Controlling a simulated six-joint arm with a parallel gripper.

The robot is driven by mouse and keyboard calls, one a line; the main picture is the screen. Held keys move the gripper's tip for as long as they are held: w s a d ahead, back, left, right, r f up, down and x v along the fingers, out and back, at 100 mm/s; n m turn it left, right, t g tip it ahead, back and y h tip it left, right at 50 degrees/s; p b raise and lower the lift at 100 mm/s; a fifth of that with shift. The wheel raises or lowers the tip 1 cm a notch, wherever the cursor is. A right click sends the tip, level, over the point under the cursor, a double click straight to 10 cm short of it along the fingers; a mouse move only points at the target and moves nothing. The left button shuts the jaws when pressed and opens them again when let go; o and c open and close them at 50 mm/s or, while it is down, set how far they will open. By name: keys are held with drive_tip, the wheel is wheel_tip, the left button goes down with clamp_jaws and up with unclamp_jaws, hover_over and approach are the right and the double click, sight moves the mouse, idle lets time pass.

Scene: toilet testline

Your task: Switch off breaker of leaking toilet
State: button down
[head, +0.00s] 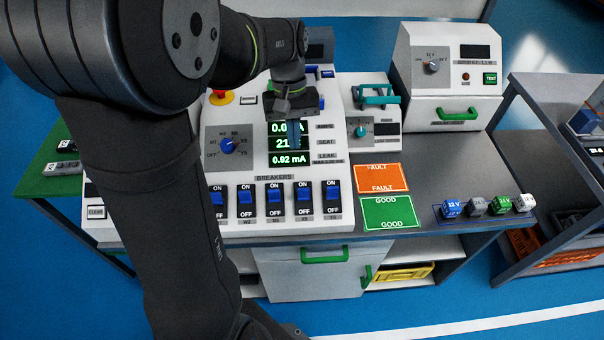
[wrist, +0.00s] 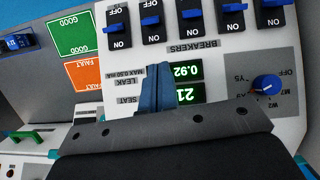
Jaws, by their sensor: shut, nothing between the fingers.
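The breaker row shows in the head view as several blue rocker switches, the middle one (head: 274,196) under the "BREAKERS" label, each marked ON above and OFF below. They show upside down at the top of the wrist view (wrist: 190,17). I cannot tell each rocker's position surely. The display (head: 290,158) reads LEAK 0.92 mA, with the upper lines partly covered. A blue selector knob (head: 228,146) is left of it; its pointed setting is unclear. My gripper (head: 294,143) is shut and empty, its blue fingers over the display, apart from the breakers. It shows in the wrist view (wrist: 155,88).
An orange FAULT card (head: 381,178) and a green GOOD card (head: 389,212) lie right of the console. Several small labelled blocks (head: 475,208) sit further right. A tester box (head: 450,75) and a smaller box with a teal handle (head: 375,125) stand behind.

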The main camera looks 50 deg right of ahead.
sight(303, 193)
drive_tip(key=shift+s+d+r+m+y, duration=0.15)
drive_tip(key=shift+s+m, duration=0.1)
drive_tip(key=shift+s, duration=0.2)
drive_tip(key=shift+s+d+f+m+y, duration=0.15)
drive_tip(key=shift+s+m, duration=0.1)
drive_tip(key=shift+s, duration=0.15)
drive_tip(key=x, duration=1)
drive_tip(key=shift+r, duration=0.1)
